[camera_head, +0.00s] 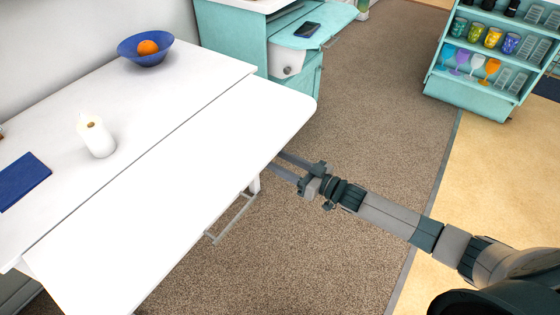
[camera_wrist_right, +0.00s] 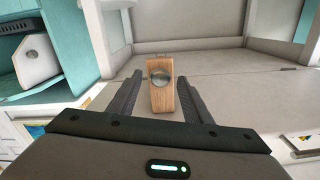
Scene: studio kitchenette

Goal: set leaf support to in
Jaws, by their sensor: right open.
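The white table's front leaf (camera_head: 190,165) is up and level with the rest of the top, along a seam. My right gripper (camera_head: 275,162) reaches in from the right, with its fingertips at or under the leaf's edge in the head view. In the right wrist view, my open right gripper (camera_wrist_right: 160,78) has one dark finger on each side of a wooden block with a round metal knob, apparently the leaf support (camera_wrist_right: 162,98). Gaps show beside the block, so the fingers seem not to grip it. The support is hidden in the head view. My left gripper is not in view.
On the table are a blue bowl (camera_head: 146,52) with an orange, a white paper roll (camera_head: 96,137) and a blue mat (camera_head: 22,181). A grey rail (camera_head: 231,219) hangs below the leaf. A teal cabinet (camera_head: 284,60) stands behind; carpet (camera_head: 370,110) right of the table is clear.

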